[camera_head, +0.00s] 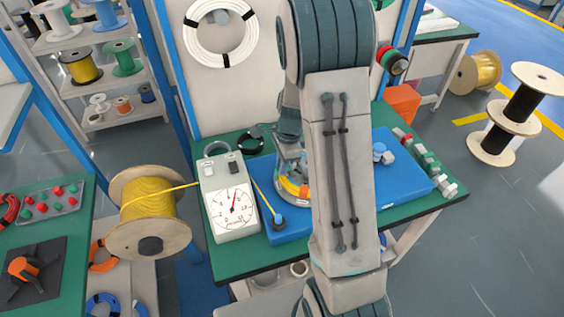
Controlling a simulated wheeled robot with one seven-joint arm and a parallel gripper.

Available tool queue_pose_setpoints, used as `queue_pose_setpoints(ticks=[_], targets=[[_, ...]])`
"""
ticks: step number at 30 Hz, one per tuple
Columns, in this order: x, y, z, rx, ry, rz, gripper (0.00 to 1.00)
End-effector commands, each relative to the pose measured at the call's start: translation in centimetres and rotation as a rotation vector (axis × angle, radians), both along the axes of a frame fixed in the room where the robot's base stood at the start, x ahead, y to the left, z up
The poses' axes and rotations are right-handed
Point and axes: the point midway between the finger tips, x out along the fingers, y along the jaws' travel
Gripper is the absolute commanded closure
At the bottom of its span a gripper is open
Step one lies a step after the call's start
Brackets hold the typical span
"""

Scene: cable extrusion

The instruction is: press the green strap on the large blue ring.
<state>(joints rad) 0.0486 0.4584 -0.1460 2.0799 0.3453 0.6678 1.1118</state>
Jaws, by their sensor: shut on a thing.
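My arm (340,170) rises through the middle of the picture and bends down behind its own near link. My gripper is hidden behind that link, so I cannot see its fingers or anything in them. A blue ring (102,300) lies at the lower left, partly cut off by the bottom edge; I cannot tell whether it is the large one. No green strap can be made out. A round part with yellow and orange on it (293,188) shows just left of my arm, on the blue machine base.
The blue machine base (400,185) stands on a green table (225,262). A white dial gauge (232,208) stands at its left. Yellow cable runs to it from a spool (150,205). An orange ring (103,257) lies at lower left. Stacked spools (512,115) stand at right.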

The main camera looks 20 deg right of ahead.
Motion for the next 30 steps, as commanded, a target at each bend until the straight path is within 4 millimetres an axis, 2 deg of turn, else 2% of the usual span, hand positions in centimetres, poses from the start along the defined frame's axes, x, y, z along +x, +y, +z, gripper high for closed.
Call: queue_pose_setpoints(ticks=[9, 30], targets=[[0.0, 0.0, -1.3, 0.000, 0.000, 0.000, 0.98], [0.0, 0.0, -1.7, 0.000, 0.000, 0.000, 0.98]])
